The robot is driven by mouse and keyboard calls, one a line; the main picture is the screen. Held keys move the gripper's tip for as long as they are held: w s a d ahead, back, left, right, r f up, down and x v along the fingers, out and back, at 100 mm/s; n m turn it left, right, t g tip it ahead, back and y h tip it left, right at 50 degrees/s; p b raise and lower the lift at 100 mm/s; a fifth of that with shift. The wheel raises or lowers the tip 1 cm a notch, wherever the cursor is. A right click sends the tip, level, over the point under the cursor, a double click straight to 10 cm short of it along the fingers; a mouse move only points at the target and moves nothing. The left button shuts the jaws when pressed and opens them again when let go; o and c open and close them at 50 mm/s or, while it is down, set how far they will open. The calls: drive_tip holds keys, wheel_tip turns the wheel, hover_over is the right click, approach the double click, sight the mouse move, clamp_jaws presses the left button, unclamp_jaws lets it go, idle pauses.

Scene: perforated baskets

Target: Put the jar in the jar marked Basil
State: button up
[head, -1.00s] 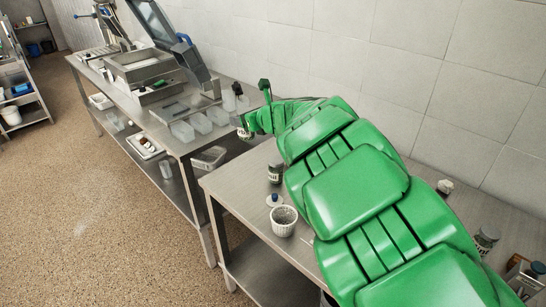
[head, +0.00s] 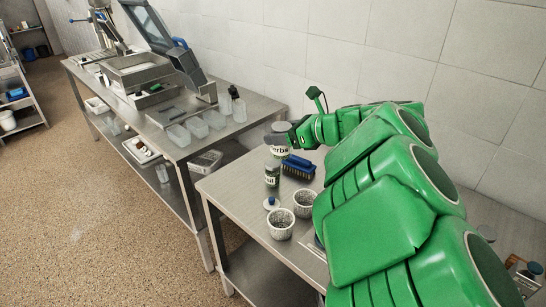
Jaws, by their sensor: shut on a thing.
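A pale jar (head: 278,151) with a grey top and lettering ending "erbs" is at my gripper (head: 290,136), near the far end of the close table. My gripper is shut, apparently on this jar; the fingers are largely hidden. I cannot tell whether the jar touches the table. A dark jar (head: 272,181) with a pale, green-edged label ending "il" stands upright in front of it, apart from my gripper. The start of that label is turned out of sight.
Two perforated white baskets (head: 281,224) (head: 304,204) and a small blue-topped item (head: 271,203) stand near the table's front edge. A blue brush (head: 298,165) lies beside the jars. Clear containers (head: 197,127) are on the further table (head: 235,134). My arm covers the right side.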

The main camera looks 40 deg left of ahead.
drive_tip(key=shift+w+a+f, duration=1.4)
drive_tip(key=shift+a+f, duration=0.4)
drive_tip(key=shift+f, duration=0.35)
drive_tip(key=shift+w+a+f, duration=1.35)
drive_tip(key=shift+a+f, duration=0.5)
drive_tip(key=shift+f, duration=0.25)
drive_tip(key=shift+w+a+f, duration=1.4)
drive_tip(key=shift+a+f, duration=0.4)
drive_tip(key=shift+f, duration=0.35)
drive_tip(key=shift+f, duration=0.1)
drive_tip(key=o, duration=1.2)
drive_tip(key=v, duration=1.2)
